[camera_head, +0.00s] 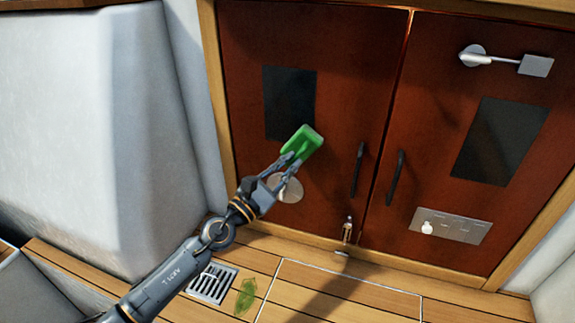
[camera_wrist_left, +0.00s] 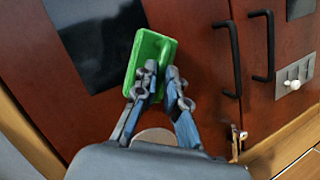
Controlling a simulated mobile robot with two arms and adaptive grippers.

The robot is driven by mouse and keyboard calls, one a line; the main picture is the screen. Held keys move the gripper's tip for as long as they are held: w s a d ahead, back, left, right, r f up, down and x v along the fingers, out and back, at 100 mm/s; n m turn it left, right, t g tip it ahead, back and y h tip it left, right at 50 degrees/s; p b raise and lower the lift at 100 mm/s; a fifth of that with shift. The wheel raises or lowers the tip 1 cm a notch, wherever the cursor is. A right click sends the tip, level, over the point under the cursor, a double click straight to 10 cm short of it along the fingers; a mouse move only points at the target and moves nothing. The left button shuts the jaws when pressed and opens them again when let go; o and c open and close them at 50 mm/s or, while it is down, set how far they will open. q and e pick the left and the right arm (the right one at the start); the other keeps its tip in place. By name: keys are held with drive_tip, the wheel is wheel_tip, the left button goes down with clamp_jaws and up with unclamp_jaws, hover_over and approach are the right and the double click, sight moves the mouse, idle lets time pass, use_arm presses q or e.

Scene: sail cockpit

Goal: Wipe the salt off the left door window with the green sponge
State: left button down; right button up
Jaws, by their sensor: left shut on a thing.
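The left door window (camera_head: 289,101) is a dark rectangular pane in the left reddish-brown door; it also shows in the left wrist view (camera_wrist_left: 88,38). I cannot make out salt on it. My left gripper (camera_head: 290,161) is shut on the green sponge (camera_head: 303,143), just below the window's lower right corner. In the left wrist view the sponge (camera_wrist_left: 150,62) is between the fingertips (camera_wrist_left: 160,85) and overlaps the pane's right edge. I cannot tell whether it touches the glass. My right gripper is not in view.
Black handles (camera_head: 358,169) stand out near the door seam. A round pale disc (camera_head: 286,188) sits on the left door below the sponge. The right door has a lamp-like fitting (camera_head: 505,60) and a switch panel (camera_head: 451,226). A drain grate (camera_head: 211,283) and green leaf-like patch (camera_head: 246,296) lie on the wooden floor.

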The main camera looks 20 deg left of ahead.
use_arm(q)
drive_tip(key=shift+f, duration=0.35)
drive_tip(key=shift+s+a+p, duration=0.15)
drive_tip(key=shift+s+p, duration=0.35)
drive_tip(key=shift+s, duration=2.35)
drive_tip(key=shift+s, duration=1.45)
